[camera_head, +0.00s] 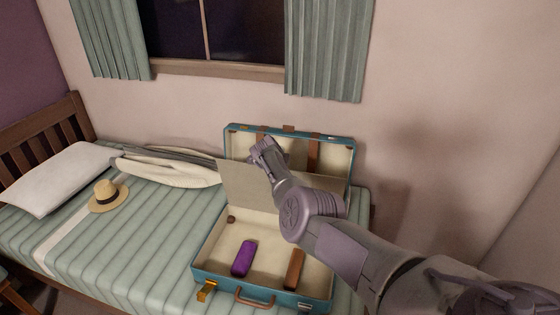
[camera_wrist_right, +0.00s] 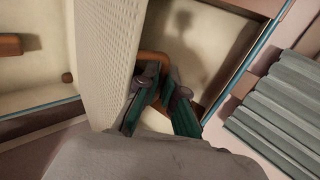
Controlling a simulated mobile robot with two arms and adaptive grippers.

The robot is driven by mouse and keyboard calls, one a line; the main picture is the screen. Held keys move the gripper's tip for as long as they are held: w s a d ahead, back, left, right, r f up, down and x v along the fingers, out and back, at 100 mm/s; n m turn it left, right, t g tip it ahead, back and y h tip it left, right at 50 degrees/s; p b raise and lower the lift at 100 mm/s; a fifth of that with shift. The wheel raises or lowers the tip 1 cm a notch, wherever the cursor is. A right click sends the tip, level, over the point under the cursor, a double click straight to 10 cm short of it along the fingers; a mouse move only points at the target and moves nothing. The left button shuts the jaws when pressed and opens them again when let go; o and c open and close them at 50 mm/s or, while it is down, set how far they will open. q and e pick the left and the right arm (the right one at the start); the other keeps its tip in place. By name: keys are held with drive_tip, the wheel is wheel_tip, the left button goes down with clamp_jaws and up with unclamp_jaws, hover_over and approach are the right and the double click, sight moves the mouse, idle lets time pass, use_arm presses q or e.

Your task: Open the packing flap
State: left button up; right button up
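The packing flap is a beige panel (camera_head: 247,186) standing raised inside an open teal suitcase (camera_head: 203,251) on the bed. In the right wrist view it is a dotted panel (camera_wrist_right: 108,58) running steeply up at left of centre. A brown loop or tab (camera_wrist_right: 155,57) shows at its edge. My right gripper (camera_head: 263,150) is at the flap's upper side, before the suitcase lid. In the wrist view its fingertips (camera_wrist_right: 161,80) are close together around or against the tab. Whether they grip it is hidden. My left gripper is not in view.
A purple case (camera_head: 243,258) and a brown item (camera_head: 295,268) lie in the suitcase's base, with a small dark round thing (camera_head: 231,219) at its left. A wall stands behind.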

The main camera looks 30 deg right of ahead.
drive_tip(key=shift+o, duration=0.6)
drive_tip(key=v, duration=1.2)
drive_tip(key=shift+s, duration=0.1)
